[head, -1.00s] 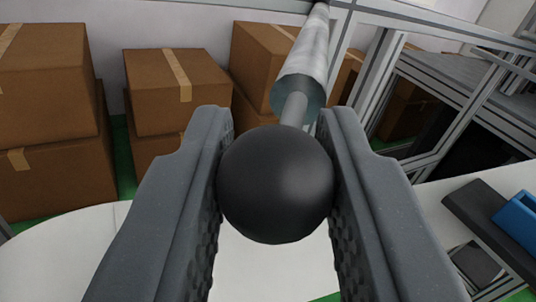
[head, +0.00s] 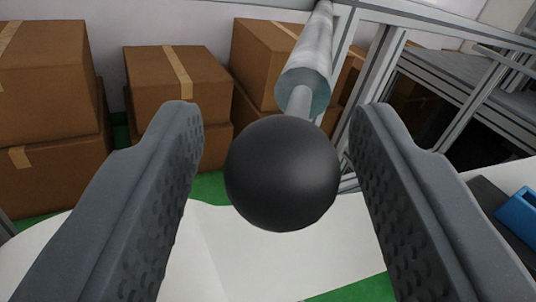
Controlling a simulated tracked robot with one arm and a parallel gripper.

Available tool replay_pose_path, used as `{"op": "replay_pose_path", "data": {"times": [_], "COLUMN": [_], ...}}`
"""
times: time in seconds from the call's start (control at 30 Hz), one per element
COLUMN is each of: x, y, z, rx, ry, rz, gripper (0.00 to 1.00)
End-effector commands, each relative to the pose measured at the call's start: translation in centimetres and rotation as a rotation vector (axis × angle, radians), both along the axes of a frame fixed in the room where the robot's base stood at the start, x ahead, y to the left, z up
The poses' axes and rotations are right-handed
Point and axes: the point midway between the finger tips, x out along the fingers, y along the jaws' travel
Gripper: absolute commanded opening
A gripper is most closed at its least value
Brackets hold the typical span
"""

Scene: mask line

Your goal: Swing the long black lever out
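A black ball knob (head: 283,174) sits on the end of a thin grey rod (head: 299,101). The rod runs back into a thicker pale cylinder (head: 308,62), which reaches up and away to the metal frame. No long black lever is plain to see apart from this knob and rod. My gripper (head: 272,120) is open, with one grey ridged finger on each side of the knob. There is a clear gap on the left and a smaller gap on the right.
Stacked cardboard boxes (head: 178,82) stand at the back left. A metal profile frame (head: 378,75) rises at the right. A white surface (head: 255,250) lies below, and a blue object (head: 520,215) is at the right edge. Green floor shows between them.

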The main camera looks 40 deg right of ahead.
Motion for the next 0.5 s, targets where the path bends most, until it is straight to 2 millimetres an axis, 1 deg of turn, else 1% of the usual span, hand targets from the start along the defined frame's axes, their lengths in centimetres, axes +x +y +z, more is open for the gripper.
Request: {"op": "replay_pose_path", "data": {"times": [0.17,0.27,0.5], "x": [-0.6,-1.7,-5.8], "y": [0.4,1.1,3.6], "z": [0.0,0.0,-0.1], "rx": [0.001,-0.001,-0.002], "ry": [0.001,0.002,0.000], "rz": [0.001,0.003,0.001], "gripper": [0.45,0.45,0.45]}}
